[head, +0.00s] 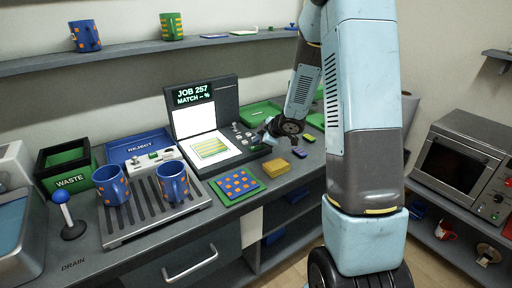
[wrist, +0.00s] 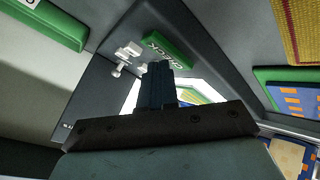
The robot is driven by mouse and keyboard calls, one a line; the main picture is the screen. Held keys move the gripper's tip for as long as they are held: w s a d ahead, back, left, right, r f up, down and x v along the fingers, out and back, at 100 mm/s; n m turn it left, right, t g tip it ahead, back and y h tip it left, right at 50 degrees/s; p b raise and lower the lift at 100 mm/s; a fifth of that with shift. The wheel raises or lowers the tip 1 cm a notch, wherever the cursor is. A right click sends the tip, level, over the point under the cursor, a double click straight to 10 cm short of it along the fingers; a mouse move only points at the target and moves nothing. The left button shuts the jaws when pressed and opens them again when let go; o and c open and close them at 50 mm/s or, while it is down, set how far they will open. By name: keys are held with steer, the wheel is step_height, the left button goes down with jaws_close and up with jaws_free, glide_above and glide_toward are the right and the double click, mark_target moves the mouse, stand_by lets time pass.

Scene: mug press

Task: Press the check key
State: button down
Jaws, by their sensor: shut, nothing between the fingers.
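The check key is a green block lettered CHECK (wrist: 180,48) in the wrist view. My gripper's dark fingers (wrist: 158,68) are shut together and empty. Their tips overlap the near edge of the key in that view; I cannot tell whether they touch it. In the head view my gripper (head: 267,131) is low over the right edge of the press console (head: 228,95), where the key is mostly hidden. The console's screen (head: 194,95) reads JOB 257, MATCH -- %. A striped yellow and green print (head: 212,148) lies on the console's white bed.
Two blue mugs with orange marks (head: 112,186) stand on a slatted drain rack at left. A waste bin (head: 66,167) and reject tray (head: 137,147) are behind the rack.

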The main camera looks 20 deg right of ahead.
mark_target(259, 147)
steer(key=shift+f, duration=0.15)
stand_by(0.5)
steer(key=shift+r, duration=0.9)
steer(key=shift+r, duration=2.5)
